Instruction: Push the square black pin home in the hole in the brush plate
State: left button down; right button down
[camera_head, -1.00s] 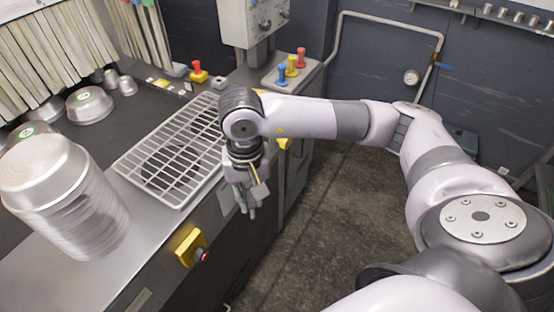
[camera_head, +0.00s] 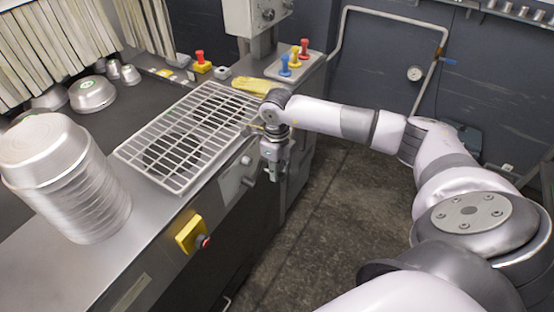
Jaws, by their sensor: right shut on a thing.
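My right gripper (camera_head: 274,174) points down at the front edge of the steel counter, just right of a light grey plate (camera_head: 234,182) on the machine's front, which looks like the brush plate. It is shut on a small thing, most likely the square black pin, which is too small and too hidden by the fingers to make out. Small dark marks show near the plate's right edge; I cannot tell which is the hole, or whether the pin touches the plate. My left gripper is out of view.
A white wire grid (camera_head: 160,170) lies on the counter left of the gripper. A stack of pans (camera_head: 70,190) stands at the left. A yellow box with a red button (camera_head: 192,236) juts from the front. Colored knobs (camera_head: 285,66) stand behind. The floor at right is clear.

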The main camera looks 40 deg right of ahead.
jog(key=shift+w+a, duration=0.2)
jog(key=shift+w, duration=0.1)
jog(key=shift+w+a, duration=0.1)
jog(key=shift+w, duration=0.15)
jog(key=shift+w+a+b, duration=0.35)
jog(key=shift+w+b, duration=0.1)
jog(key=shift+w, duration=0.3)
jog(key=shift+w+a, duration=0.15)
jog(key=shift+w, duration=0.25)
jog(key=shift+w+b, duration=0.2)
jog(key=shift+b, duration=0.2)
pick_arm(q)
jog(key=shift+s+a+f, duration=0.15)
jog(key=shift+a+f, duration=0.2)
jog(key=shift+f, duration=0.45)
pick_arm(e)
jog(key=shift+s+r, duration=0.1)
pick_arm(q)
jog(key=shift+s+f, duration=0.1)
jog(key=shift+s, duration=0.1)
pick_arm(e)
jog(key=shift+a, duration=0.1)
